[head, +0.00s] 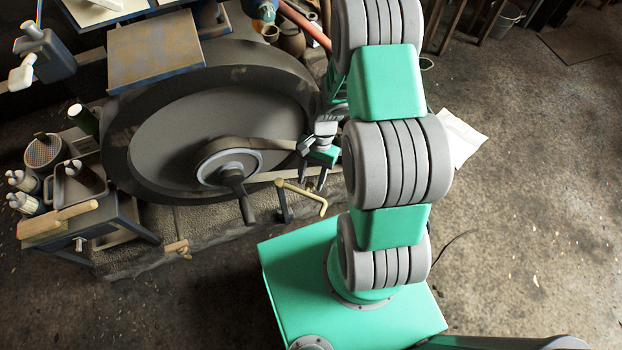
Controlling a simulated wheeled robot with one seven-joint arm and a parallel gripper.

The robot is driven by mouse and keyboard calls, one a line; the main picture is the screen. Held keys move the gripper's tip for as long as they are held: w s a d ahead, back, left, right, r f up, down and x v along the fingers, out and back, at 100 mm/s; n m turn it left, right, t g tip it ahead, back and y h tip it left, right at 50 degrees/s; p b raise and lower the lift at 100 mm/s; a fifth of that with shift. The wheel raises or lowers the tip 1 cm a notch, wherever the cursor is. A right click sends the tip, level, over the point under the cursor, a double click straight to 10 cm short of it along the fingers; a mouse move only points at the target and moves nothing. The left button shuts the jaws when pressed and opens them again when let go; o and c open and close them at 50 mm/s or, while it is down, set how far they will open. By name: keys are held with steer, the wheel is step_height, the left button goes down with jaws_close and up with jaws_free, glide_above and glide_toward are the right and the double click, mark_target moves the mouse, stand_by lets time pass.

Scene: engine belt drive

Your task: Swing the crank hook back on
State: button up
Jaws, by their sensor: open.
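A yellow bent rod (303,194), which looks like the crank hook, sits on a short dark post at the front edge of the stone base. One end bends down at the right. My gripper (314,183) is open above the rod, its two dark fingers pointing down with nothing seen between them. I cannot tell whether a finger touches the rod. The large dark wheel (150,150) lies to the left, with a grey-ringed hub (230,167). A dark belt (262,146) runs from around the hub toward my gripper, where its right end is hidden.
A dark shaft (243,200) sticks out from the hub. A side table (125,212) with bottles, a mesh cup and a wooden-handled tool stands at the left. A worn board (155,50) lies above the wheel. The floor (540,200) at the right is mostly clear, with a white sheet.

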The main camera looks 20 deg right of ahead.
jaws_close()
stand_by(0.5)
stand_by(1.0)
